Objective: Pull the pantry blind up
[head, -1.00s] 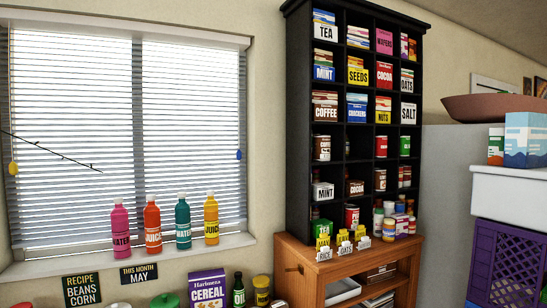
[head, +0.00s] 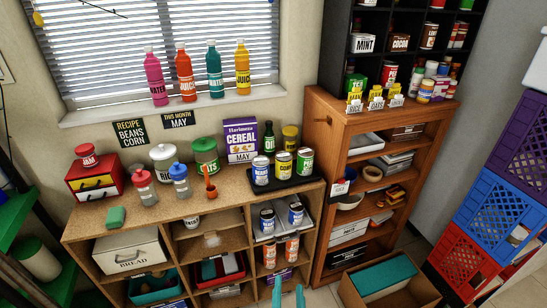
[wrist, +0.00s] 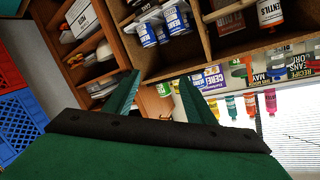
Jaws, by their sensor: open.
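The window blind (head: 120,50) fills the upper left of the head view, its slats lowered behind the bottles. A yellow cord pull (head: 37,18) hangs at its left edge; the blue pull seen earlier at its right side is not clearly in view now. The blind also shows at the lower right of the wrist view (wrist: 296,125), turned over. My gripper (head: 289,294) shows at the bottom edge of the head view, far below and right of the blind. In the wrist view my gripper (wrist: 160,95) has its two green fingers apart with nothing between them.
Several bottles (head: 185,72) stand on the windowsill (head: 100,115). Below is a low shelf unit (head: 115,222) with jars and cans on top. A wooden cabinet (head: 345,120), an open box (head: 375,295) and stacked crates (head: 490,200) stand to the right. Green shelving (head: 15,225) is at the left.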

